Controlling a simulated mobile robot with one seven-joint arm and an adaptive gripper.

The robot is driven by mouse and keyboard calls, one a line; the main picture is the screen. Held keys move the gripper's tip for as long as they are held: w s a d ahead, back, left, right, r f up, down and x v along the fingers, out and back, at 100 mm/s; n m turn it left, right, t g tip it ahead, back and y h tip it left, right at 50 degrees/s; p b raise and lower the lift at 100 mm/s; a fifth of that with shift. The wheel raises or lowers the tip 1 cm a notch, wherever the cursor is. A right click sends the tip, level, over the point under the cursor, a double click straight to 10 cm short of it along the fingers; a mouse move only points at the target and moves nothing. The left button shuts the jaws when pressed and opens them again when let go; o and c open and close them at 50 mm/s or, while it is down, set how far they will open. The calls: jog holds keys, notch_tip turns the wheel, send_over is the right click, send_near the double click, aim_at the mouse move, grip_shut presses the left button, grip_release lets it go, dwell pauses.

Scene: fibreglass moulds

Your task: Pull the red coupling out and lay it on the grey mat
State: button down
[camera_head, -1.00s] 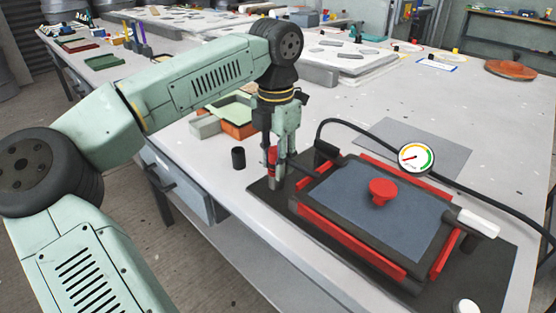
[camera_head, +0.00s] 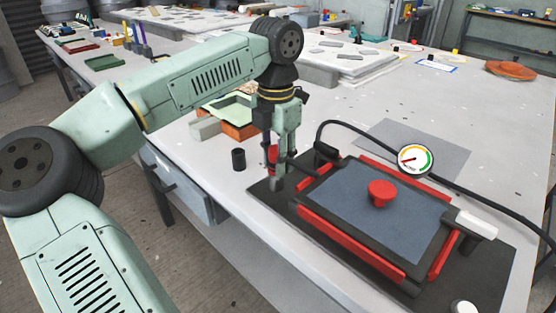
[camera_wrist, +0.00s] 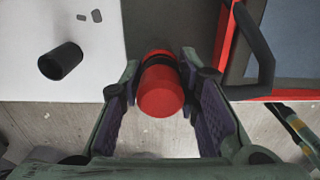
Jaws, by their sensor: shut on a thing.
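My gripper (camera_head: 279,168) points down at the near left corner of the mould's black base. It is shut on the red coupling (camera_head: 271,154), which is partly hidden by the fingers in the head view. In the wrist view the red coupling (camera_wrist: 160,88) shows its round end between the two finger pads, with a dark band behind it. It appears apart from the black fitting (camera_head: 325,153) at the mould's corner. The grey mat (camera_head: 390,131) lies flat and bare on the table behind the mould, partly covered by the gauge in the picture.
The mould (camera_head: 345,212) has red edge bars, a red knob (camera_head: 381,193) and a white-ended handle (camera_head: 478,222). A dial gauge (camera_head: 415,160) stands before the mat. A black hose (camera_head: 480,185) arcs across. A black cup (camera_head: 238,159) and an orange-green mould (camera_head: 235,112) stand left.

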aim_at(276, 147)
jog(key=shift+r+p, duration=1.95)
jog(key=shift+r, duration=0.7)
